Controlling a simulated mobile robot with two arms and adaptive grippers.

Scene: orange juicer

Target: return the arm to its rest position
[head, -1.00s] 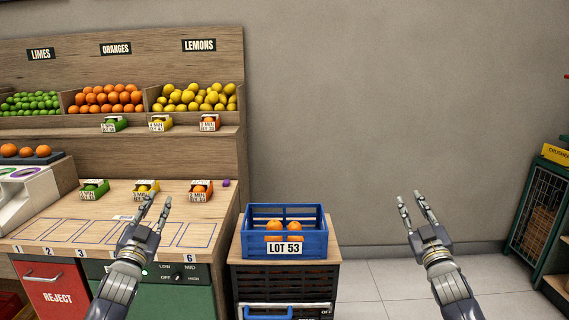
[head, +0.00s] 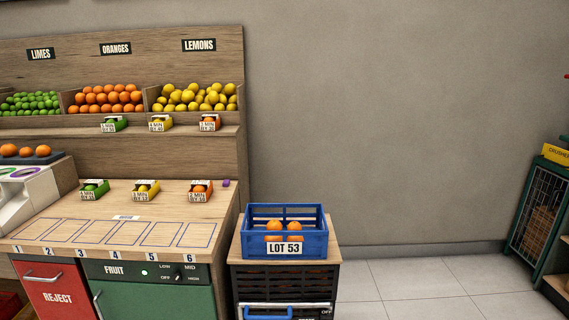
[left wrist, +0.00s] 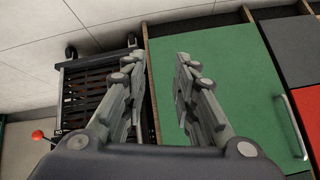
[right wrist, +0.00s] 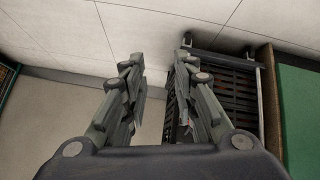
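My left gripper (left wrist: 160,92) is open and empty in the left wrist view, in front of the green cabinet door (left wrist: 215,75) and beside the dark slatted cart (left wrist: 95,95). Neither gripper nor arm shows in the head view. Nothing is between the fingers of either gripper.
A blue crate (head: 325,238) holding oranges stands on the cart right of the wooden counter (head: 100,210). A red reject door (head: 55,290) is at the lower left. A dark green cage cabinet (head: 540,210) stands at far right. The floor between is clear.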

